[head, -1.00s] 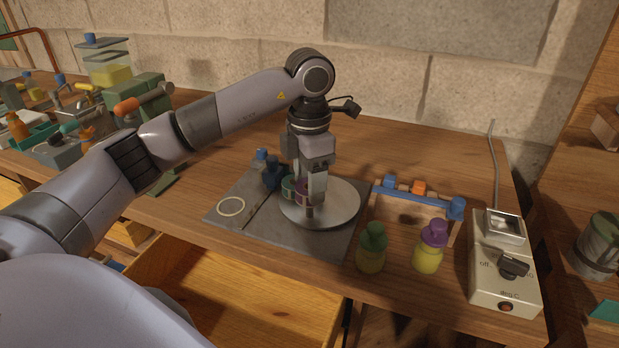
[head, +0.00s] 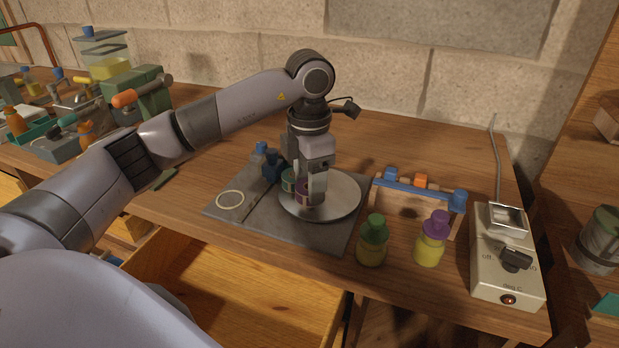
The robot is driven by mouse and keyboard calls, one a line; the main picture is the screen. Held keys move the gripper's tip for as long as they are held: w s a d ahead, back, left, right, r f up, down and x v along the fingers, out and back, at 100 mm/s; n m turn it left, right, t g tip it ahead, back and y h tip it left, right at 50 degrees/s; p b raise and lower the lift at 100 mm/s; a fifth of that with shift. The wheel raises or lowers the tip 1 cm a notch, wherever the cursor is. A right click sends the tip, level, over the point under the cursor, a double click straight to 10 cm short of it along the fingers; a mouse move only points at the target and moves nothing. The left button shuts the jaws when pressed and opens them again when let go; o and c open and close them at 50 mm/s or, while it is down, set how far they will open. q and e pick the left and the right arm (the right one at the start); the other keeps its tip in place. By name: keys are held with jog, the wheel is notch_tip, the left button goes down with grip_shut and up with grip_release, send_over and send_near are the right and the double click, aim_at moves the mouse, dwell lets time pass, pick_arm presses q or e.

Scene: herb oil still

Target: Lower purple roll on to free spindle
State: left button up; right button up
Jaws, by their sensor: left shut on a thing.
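The purple roll (head: 303,190) is between the fingers of my left gripper (head: 314,197), which is shut on it low over the round metal disc (head: 345,196). The fingers hide much of the roll. A green roll (head: 288,181) stands just left of it, close beside it. The free spindle cannot be made out; the gripper and roll cover that part of the disc. I cannot tell whether the roll is around a spindle. My right gripper is not in view.
The disc sits on a grey plate (head: 292,228) with a pale ring (head: 230,200) and blue-topped parts (head: 271,166). To the right stand a green-capped bottle (head: 372,243), a purple-capped bottle (head: 432,240), a blue-railed rack (head: 415,192) and a heater control box (head: 506,262). An open drawer (head: 235,290) lies below.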

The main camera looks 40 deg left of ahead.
pick_arm(q)
jog(key=shift+f, duration=0.15)
jog(key=shift+f+b, duration=0.6)
jog(key=shift+f, duration=0.15)
jog(key=shift+f+b, duration=0.3)
jog(key=shift+f, duration=0.15)
dwell(0.4)
jog(key=o, duration=1.1)
jog(key=shift+o, duration=0.2)
jog(key=shift+c, duration=0.5)
jog(key=shift+r, duration=0.1)
jog(key=shift+r+p, duration=2.8)
jog(key=shift+r, duration=0.7)
